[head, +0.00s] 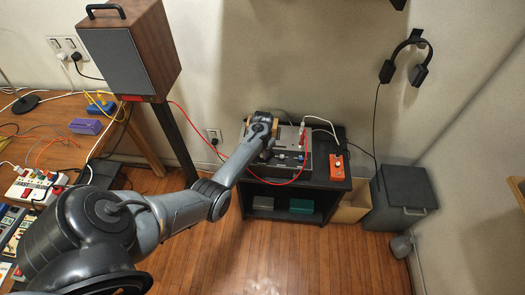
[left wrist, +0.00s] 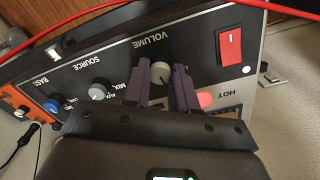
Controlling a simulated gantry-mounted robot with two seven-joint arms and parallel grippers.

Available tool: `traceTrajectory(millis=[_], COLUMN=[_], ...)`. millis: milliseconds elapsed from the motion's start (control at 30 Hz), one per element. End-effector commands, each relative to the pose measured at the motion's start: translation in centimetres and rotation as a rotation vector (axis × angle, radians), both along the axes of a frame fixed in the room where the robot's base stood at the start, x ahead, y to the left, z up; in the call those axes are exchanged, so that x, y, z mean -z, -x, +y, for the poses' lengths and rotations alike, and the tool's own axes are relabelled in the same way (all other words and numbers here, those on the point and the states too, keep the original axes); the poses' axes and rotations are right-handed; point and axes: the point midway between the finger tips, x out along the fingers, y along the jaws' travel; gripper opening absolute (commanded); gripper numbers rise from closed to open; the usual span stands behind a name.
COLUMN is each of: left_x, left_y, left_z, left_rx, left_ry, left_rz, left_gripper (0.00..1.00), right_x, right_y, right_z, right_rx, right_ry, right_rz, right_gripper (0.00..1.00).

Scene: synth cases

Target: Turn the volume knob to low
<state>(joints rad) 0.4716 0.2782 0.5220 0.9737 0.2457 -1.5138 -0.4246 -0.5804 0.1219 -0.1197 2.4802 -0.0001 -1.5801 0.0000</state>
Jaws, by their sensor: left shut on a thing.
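The volume knob (left wrist: 161,73), round and pale grey, sits under the printed word VOLUME on a dark panel (left wrist: 205,45) in the left wrist view. My left gripper (left wrist: 162,88) has its two purple-grey fingers on either side of this knob and is shut on it. The knob's pointer direction is hard to read. In the head view my left gripper (head: 262,124) is over the left part of the device (head: 308,158) on a black shelf unit, and my arm hides the knob there. My right gripper is not in view.
On the panel are a SOURCE knob (left wrist: 98,89), a blue BASS knob (left wrist: 53,105), a red switch (left wrist: 230,45) and a red light (left wrist: 205,99). A red cable (head: 185,112) hangs nearby. An orange box (head: 337,165) stands right of the device. A speaker (head: 128,52) stands left.

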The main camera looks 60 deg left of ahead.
Motion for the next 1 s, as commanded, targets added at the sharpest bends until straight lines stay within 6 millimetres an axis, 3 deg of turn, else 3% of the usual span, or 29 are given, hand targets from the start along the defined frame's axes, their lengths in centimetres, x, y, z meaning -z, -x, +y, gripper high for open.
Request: traceTrajectory(millis=[100, 400, 1000], left_x=[-0.6, -0.4, -0.1], left_y=[0.0, 0.0, -0.1], left_z=[-0.1, -0.1, 0.0], left_rx=[-0.091, -0.372, -0.833], left_ry=[0.003, 0.002, 0.001], left_rz=[0.001, 0.002, 0.0], left_gripper=[0.0, 0.0, 0.0], right_x=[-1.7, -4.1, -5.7], right_y=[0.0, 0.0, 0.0], right_z=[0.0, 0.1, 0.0], right_rx=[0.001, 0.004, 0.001], right_ry=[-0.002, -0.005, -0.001], right_rz=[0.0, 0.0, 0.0], right_gripper=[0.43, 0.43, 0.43])
